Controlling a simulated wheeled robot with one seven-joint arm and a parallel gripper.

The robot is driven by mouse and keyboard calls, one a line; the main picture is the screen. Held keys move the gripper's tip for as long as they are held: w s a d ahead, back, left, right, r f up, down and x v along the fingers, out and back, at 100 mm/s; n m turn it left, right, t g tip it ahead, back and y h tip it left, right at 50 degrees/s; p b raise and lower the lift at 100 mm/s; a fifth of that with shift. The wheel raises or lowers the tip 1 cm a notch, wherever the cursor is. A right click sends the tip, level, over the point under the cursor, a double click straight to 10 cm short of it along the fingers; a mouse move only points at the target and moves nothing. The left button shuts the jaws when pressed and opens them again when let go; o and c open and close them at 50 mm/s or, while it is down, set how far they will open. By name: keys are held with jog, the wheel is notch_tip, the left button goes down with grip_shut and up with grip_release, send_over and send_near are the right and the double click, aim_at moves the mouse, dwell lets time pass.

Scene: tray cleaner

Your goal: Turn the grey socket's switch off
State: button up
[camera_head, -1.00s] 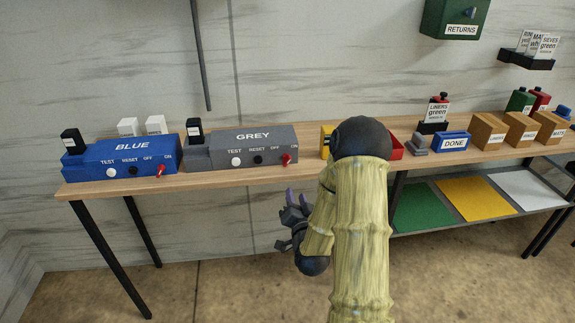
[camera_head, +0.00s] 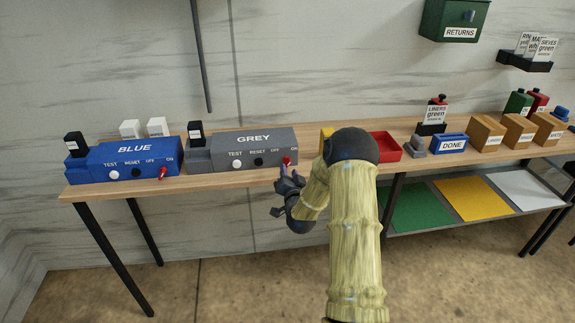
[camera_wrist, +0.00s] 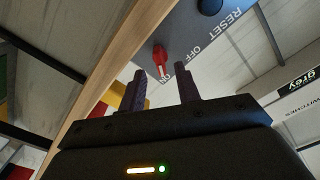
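The grey socket (camera_head: 253,142) sits on the bench with a white TEST button, a black RESET button and a red switch (camera_head: 287,160) at its right end, on the ON side. My gripper (camera_head: 287,173) is just in front of and below that switch in the head view. In the wrist view the red switch (camera_wrist: 160,55) lies ahead of and between the two dark fingers of my gripper (camera_wrist: 160,85), its tip beside the ON label. The fingers are apart with nothing between them. I see a gap between fingertips and switch.
The blue socket (camera_head: 135,158) stands left of the grey one, its red switch also at ON. A red tray (camera_head: 385,146) and a partly hidden yellow thing (camera_head: 326,135) are to the right, behind my arm. The wooden bench edge (camera_wrist: 100,75) runs close beside my gripper.

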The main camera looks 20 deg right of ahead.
aim_at(288, 166)
jog(key=shift+p+x, duration=0.3)
jog(key=shift+x, duration=1.7)
grip_shut()
